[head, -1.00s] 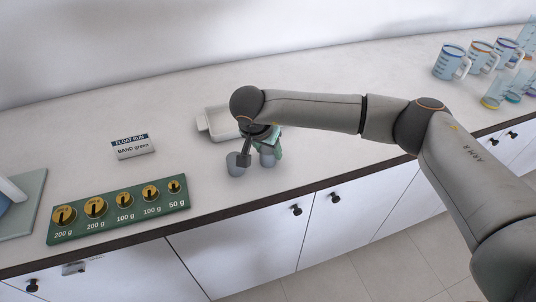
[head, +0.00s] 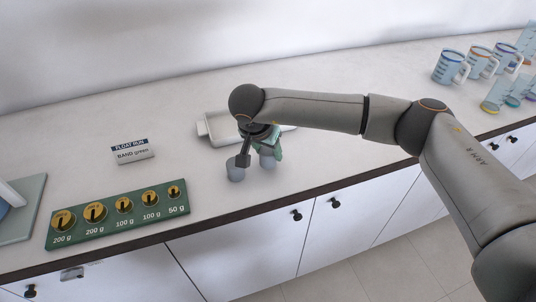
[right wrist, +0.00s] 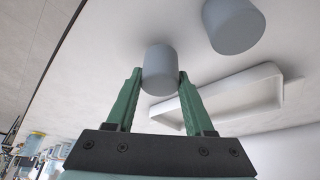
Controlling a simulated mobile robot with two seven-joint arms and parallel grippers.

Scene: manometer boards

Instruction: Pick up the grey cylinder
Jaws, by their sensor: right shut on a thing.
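Two grey cylinders show near the front edge of the counter. In the right wrist view one grey cylinder (right wrist: 160,70) is between the two green fingertips of my right gripper (right wrist: 158,82), which is shut on it. In the head view this cylinder (head: 267,161) shows below the green fingers of my right gripper (head: 270,153), partly hidden by the wrist. I cannot tell whether it touches the counter. The other grey cylinder (head: 235,174) stands free to its left, and shows at the upper right in the right wrist view (right wrist: 233,25). My left gripper is not in view.
A white tray (head: 213,125) lies just behind the gripper. A green board (head: 120,218) with several brass weights and a small sign (head: 132,151) are to the left. Jugs (head: 450,66) stand far right. The counter between is clear.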

